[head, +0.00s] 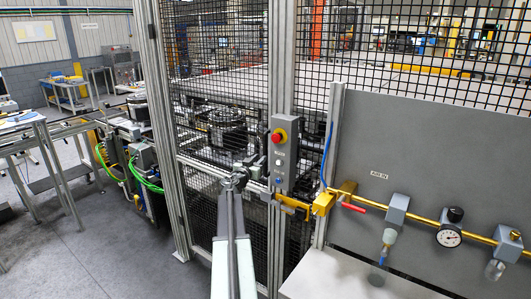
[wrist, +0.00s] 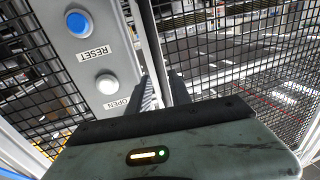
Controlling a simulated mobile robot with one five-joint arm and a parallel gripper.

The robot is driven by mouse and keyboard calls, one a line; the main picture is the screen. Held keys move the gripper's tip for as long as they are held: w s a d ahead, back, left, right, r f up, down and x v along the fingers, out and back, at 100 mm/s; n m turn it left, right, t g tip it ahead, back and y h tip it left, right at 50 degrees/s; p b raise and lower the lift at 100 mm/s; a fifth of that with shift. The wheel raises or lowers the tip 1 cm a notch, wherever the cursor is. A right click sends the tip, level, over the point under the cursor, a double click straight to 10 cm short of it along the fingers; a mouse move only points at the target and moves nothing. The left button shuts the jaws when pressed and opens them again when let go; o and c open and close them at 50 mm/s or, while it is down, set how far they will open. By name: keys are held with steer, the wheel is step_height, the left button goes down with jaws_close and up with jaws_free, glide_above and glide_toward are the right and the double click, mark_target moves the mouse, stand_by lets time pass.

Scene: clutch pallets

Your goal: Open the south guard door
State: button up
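The guard door, a wire mesh panel in a silver frame (head: 222,180), stands upright in the middle of the head view and looks closed. My gripper (head: 240,177) is in front of its right part, just left of a grey control box (head: 281,155). In the wrist view the two dark fingers (wrist: 162,84) stand apart, with a pale upright bar showing between them. I cannot tell whether they touch it. The box's white OPEN button (wrist: 107,84) and blue RESET button (wrist: 79,23) are left of the fingers. Any door handle is hidden or too small to tell.
A yellow latch-like fitting (head: 292,204) sits below the control box. Right of it, a grey panel (head: 400,150) carries a yellow air pipe, a red-handled valve (head: 352,205) and a gauge (head: 449,238). Bare floor (head: 110,245) lies left; a conveyor with green hoses (head: 148,185) stands beyond.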

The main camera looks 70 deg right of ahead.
mark_target(265, 153)
steer(key=d, duration=0.7)
steer(key=shift+s+d, duration=0.2)
jaws_close()
stand_by(1.0)
